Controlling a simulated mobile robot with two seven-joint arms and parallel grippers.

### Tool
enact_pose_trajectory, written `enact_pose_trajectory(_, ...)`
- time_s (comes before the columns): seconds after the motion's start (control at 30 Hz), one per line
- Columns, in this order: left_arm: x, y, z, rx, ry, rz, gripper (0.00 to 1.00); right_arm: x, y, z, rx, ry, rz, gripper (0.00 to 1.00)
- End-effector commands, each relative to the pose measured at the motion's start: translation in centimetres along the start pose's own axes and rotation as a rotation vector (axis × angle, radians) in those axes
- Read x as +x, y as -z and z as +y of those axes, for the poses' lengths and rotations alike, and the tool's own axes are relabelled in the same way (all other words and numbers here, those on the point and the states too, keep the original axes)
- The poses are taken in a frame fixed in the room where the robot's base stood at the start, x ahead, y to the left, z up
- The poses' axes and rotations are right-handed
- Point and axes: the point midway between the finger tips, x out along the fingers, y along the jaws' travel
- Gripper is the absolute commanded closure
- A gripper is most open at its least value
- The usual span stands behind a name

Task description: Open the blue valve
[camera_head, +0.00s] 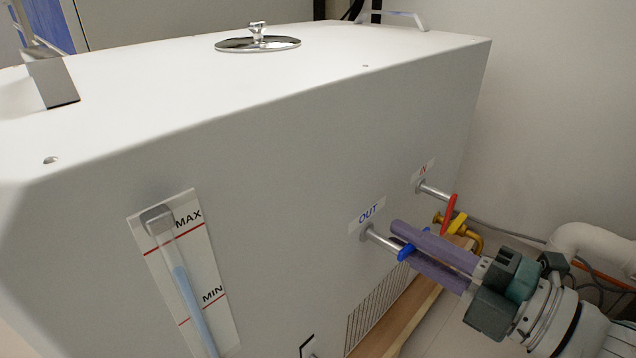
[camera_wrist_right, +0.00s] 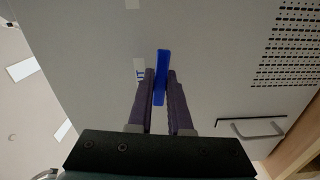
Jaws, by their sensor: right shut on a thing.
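The blue valve handle (camera_head: 405,251) is on the pipe labelled OUT on the side of the white distiller (camera_head: 290,160). My right gripper (camera_head: 402,243) reaches in from the right with its purple fingers on either side of the handle, shut on it. In the right wrist view the blue handle (camera_wrist_right: 162,62) stands lengthwise between the two fingers (camera_wrist_right: 160,76), and its end sticks out past their tips. The fingers hide part of the handle and valve.
A red valve handle (camera_head: 449,214) on the pipe labelled IN sits close behind my right gripper, with a yellow fitting (camera_head: 460,228) near it. A level gauge (camera_head: 185,270) is on the distiller's left. A metal handle (camera_wrist_right: 258,129) shows in the right wrist view.

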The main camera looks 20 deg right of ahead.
Motion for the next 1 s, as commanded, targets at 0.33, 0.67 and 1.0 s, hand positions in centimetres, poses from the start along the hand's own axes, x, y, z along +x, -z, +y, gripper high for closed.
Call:
enact_pose_trajectory(0.33, -0.17, 0.05, 0.00, 0.000, 0.000, 0.000, 0.50, -0.04, 0.00, 0.23, -0.127, 0.001, -0.002, 1.00)
enact_pose_trajectory(0.67, -0.18, 0.05, 0.00, 0.000, 0.000, 0.000, 0.50, -0.03, 0.00, 0.27, -0.148, 0.001, -0.001, 1.00)
enact_pose_trajectory(1.0, -0.18, 0.04, 0.00, 0.000, 0.000, 0.000, 0.50, -0.02, 0.01, 0.28, -0.147, 0.000, -0.001, 0.67)
